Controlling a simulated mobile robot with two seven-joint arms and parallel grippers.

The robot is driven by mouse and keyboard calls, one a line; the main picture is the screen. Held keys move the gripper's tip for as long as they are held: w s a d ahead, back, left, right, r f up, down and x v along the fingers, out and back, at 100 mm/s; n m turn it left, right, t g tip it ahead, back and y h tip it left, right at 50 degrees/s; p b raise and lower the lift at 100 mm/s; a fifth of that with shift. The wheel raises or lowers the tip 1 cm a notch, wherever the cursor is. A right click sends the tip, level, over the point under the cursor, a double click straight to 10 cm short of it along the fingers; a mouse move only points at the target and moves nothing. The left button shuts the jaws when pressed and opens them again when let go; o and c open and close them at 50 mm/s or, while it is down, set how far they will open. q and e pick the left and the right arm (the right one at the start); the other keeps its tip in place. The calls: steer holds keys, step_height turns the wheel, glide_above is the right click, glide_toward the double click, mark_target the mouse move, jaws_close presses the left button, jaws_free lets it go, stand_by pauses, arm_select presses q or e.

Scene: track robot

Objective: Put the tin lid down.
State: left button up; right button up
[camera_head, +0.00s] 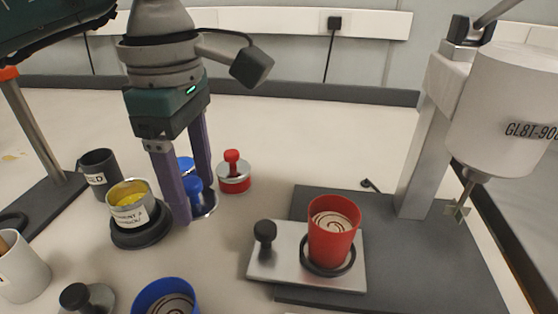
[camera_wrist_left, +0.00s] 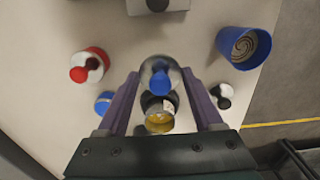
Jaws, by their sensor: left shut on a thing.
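The tin lid, a silver disc with a blue knob (camera_head: 197,191), is between the purple fingers of my left gripper (camera_head: 192,200). It also shows between the fingertips in the left wrist view (camera_wrist_left: 160,78). The gripper is shut on it and points down. I cannot tell whether the lid touches the table or hangs just above it. The open tin (camera_head: 127,196) with yellow contents stands in a black round holder just left of the gripper; the left finger is close to it. My right gripper is not in view.
A red-knobbed silver lid (camera_head: 233,178) stands right of the gripper, a blue item (camera_head: 185,162) behind. A dark mug (camera_head: 99,172) is behind the tin. A black-knobbed disc (camera_head: 80,297) and blue cup (camera_head: 165,299) are in front. The mixer stand holds a red cup (camera_head: 333,236).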

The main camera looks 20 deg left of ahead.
mark_target(208, 243)
arm_select(q)
step_height(208, 243, down, 7)
steer(key=shift+f+b, duration=0.1)
steer(key=shift+b, duration=0.25)
steer(key=shift+f, duration=0.15)
steer(key=o, duration=1.3)
